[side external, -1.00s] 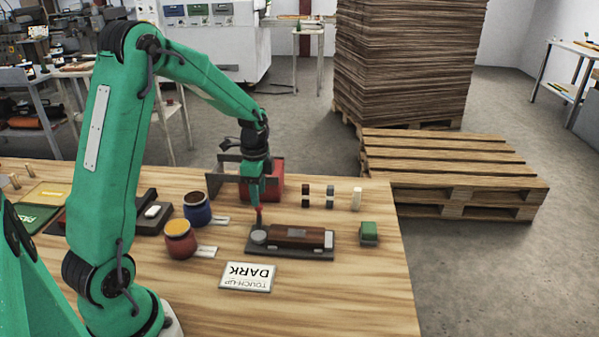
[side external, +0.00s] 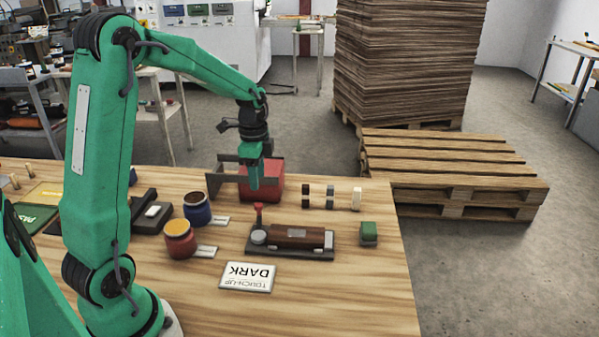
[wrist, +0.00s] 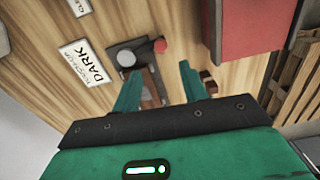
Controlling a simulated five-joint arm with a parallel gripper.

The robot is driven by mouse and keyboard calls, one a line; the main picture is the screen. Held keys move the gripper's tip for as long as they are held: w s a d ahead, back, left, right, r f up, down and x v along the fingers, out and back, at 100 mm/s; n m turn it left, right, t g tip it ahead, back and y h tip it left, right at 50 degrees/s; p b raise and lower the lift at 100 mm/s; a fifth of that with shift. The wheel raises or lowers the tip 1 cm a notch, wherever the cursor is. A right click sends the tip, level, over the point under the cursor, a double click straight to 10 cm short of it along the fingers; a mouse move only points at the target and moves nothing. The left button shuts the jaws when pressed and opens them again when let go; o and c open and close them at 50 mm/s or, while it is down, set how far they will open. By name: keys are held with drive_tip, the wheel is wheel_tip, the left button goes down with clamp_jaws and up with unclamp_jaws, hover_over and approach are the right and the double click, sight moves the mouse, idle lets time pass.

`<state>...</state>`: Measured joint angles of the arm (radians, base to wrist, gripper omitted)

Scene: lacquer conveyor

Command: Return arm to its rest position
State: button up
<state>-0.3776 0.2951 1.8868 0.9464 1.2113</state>
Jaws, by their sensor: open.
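My gripper (side external: 254,182) hangs above the wooden table (side external: 345,275) in front of the red box (side external: 268,182). In the wrist view its two green fingers (wrist: 158,88) are spread with nothing between them. A small red-topped tool (side external: 258,213) stands upright at the left end of a dark tray (side external: 290,252), below and apart from the fingertips. Its red top also shows in the wrist view (wrist: 160,46).
Two jars, one yellow-topped (side external: 180,239) and one blue (side external: 197,208), stand left of the tray. A "DARK" card (side external: 248,277) lies in front. Small blocks (side external: 330,196) and a green block (side external: 368,233) stand right. The table's front right is clear.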

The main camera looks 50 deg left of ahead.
drive_tip(key=s+d+r+n+t, duration=0.2)
drive_tip(key=s+d+r+n, duration=0.2)
drive_tip(key=s+d, duration=0.4)
drive_tip(key=s+d+r+n+t, duration=0.3)
drive_tip(key=s+d+r+n, duration=0.2)
drive_tip(key=s+d+r, duration=0.2)
drive_tip(key=shift+s+d+r+n, duration=0.2)
drive_tip(key=shift+s+d+n, duration=0.15)
drive_tip(key=shift+s, duration=0.7)
